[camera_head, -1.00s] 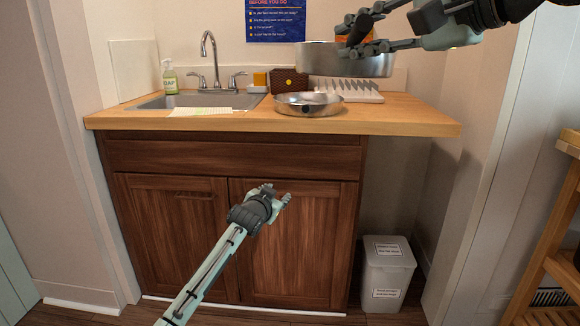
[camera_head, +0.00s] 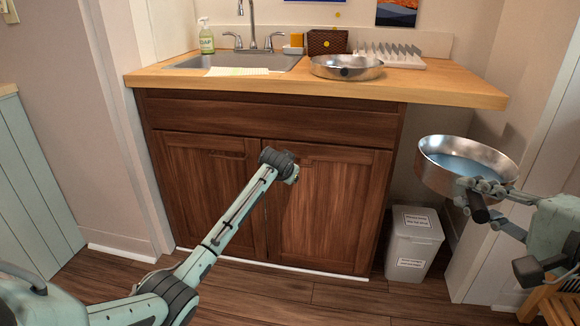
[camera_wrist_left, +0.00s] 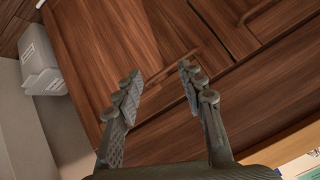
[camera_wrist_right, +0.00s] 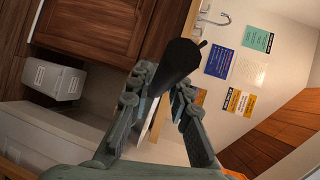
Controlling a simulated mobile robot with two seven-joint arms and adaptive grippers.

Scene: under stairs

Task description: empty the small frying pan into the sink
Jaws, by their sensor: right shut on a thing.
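The small frying pan (camera_head: 432,172), a steel pan with a black handle, is at the right of the head view, in front of the counter and below its top. Bluish liquid shows inside it, and it looks about level. My right gripper (camera_head: 476,200) is shut on its handle, and the right wrist view shows the black handle (camera_wrist_right: 178,62) between the fingers. The sink (camera_head: 262,62) is set into the counter at the back left, far from the pan. My left gripper (camera_head: 292,176) is in front of the cabinet doors; its fingers (camera_wrist_left: 160,90) are apart and empty in the left wrist view.
Another steel pan (camera_head: 345,72) stands on the wooden counter (camera_head: 440,88), right of the sink. A soap bottle (camera_head: 206,40), the faucet (camera_head: 252,30), a sponge holder (camera_head: 293,48) and a rack (camera_head: 395,58) are along the back. A bin (camera_head: 413,245) stands on the floor right of the cabinet.

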